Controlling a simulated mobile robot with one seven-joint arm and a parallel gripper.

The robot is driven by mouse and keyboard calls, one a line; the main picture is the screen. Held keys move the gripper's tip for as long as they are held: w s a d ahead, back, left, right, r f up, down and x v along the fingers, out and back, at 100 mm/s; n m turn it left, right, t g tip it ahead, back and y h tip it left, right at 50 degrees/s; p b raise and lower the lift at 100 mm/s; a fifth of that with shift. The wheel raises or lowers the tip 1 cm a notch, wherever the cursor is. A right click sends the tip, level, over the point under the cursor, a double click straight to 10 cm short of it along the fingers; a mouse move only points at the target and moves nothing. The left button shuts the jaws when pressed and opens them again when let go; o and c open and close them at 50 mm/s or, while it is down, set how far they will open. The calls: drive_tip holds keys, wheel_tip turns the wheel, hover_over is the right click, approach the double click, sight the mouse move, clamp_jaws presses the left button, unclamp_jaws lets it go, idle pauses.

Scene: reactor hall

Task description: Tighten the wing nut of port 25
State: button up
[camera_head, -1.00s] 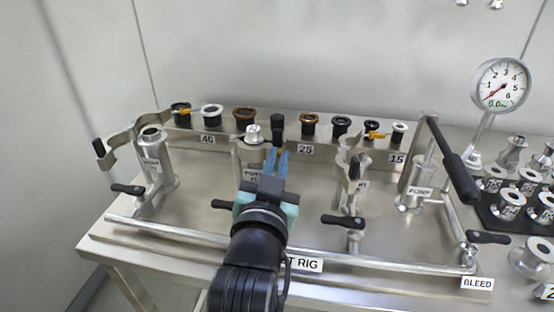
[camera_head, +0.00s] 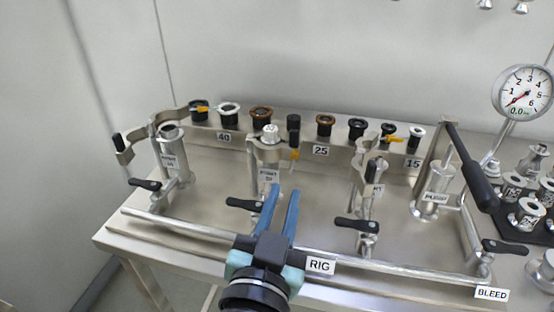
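The port 25 column (camera_head: 269,178) is the middle upright of the rig, with a silver cap (camera_head: 270,131) on top. A metal clamp (camera_head: 262,151) is around its top. At the clamp's right side a black upright knob (camera_head: 293,123) shows, with a small orange piece (camera_head: 295,155) below it; the orange piece appears to be the wing nut, though it is small here. My gripper (camera_head: 282,190) is open and empty, its blue fingers apart. It is in front of and below the clamp in the picture, clear of the orange piece.
The port 40 column (camera_head: 173,160) with a swung-out clamp arm (camera_head: 126,154) stands left. Another clamped port (camera_head: 369,190) and the pump (camera_head: 430,196) with its black handle (camera_head: 470,168) stand right. A front rail (camera_head: 400,266), black valve levers and a pressure gauge (camera_head: 523,92) are around.

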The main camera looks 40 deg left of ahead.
drive_tip(key=shift+p+v, duration=1.95)
drive_tip(key=shift+p, duration=0.1)
